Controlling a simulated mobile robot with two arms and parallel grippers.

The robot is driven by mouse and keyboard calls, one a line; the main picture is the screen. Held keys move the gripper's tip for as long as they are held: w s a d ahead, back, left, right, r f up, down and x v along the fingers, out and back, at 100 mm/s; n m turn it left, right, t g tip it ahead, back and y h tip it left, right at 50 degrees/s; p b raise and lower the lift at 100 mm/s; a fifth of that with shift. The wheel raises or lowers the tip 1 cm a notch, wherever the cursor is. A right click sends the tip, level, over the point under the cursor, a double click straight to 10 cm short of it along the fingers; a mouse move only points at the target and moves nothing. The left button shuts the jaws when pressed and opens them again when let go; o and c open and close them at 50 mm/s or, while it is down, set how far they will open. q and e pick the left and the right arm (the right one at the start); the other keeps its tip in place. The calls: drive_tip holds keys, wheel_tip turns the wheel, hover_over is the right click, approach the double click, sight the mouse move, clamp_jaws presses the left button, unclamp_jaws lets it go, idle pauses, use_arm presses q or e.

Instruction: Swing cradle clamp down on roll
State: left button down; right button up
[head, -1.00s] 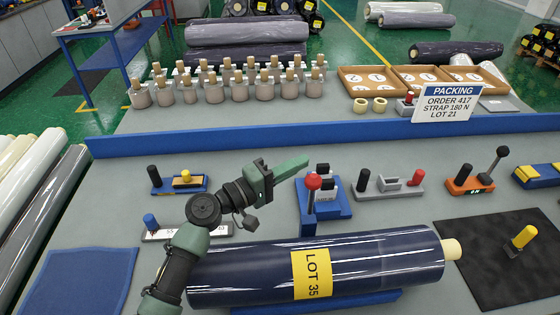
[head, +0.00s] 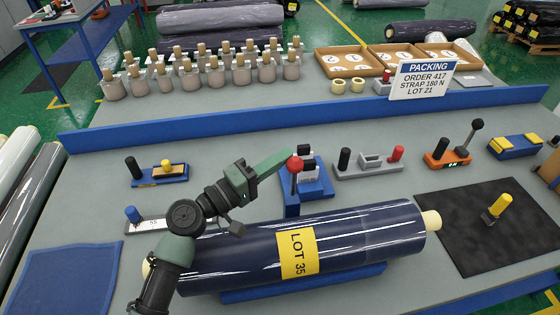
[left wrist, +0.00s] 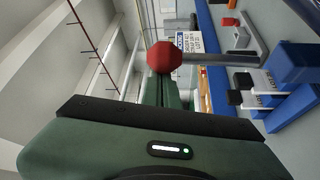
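The dark blue wrapped roll (head: 365,232), with a yellow LOT 35 label, lies in a low blue cradle (head: 310,284). Behind it stands a blue clamp bracket (head: 318,190) with an upright lever topped by a red ball knob (head: 295,164). The knob also shows in the left wrist view (left wrist: 165,57), on its grey rod. My left gripper (head: 288,155) reaches over the roll's left part, its green fingertips right at the knob. Its fingers look close together; the knob hides their tips in the wrist view, and I cannot tell whether they touch it. My right gripper is out of view.
A grey fixture (head: 368,170), an orange one (head: 450,155) and a small blue one (head: 160,175) stand behind the roll. A black mat (head: 490,240) with a yellow-handled tool (head: 500,205) lies right. A blue ledge (head: 230,122) runs across behind.

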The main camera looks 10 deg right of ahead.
sight(298, 171)
use_arm(q)
drive_tip(key=s+b, duration=0.1)
drive_tip(key=s, duration=0.1)
drive_tip(key=s+f+b, duration=0.1)
drive_tip(key=s, duration=0.2)
drive_tip(key=shift+s, duration=0.1)
drive_tip(key=shift+s+f+b, duration=0.3)
drive_tip(key=shift+s+b, duration=0.15)
drive_tip(key=shift+s, duration=0.2)
drive_tip(key=shift+s+f+b, duration=0.25)
drive_tip(key=shift+s+b, duration=0.15)
drive_tip(key=shift+s, duration=0.25)
drive_tip(key=b+v, duration=0.1)
drive_tip(key=v, duration=0.2)
drive_tip(key=b+v, duration=0.2)
drive_tip(key=v, duration=0.2)
drive_tip(key=shift+f, duration=0.25)
drive_tip(key=shift+s+a+r, duration=0.1)
drive_tip(key=shift+s+a, duration=0.1)
drive_tip(key=shift+a, duration=0.15)
drive_tip(key=shift+s, duration=0.1)
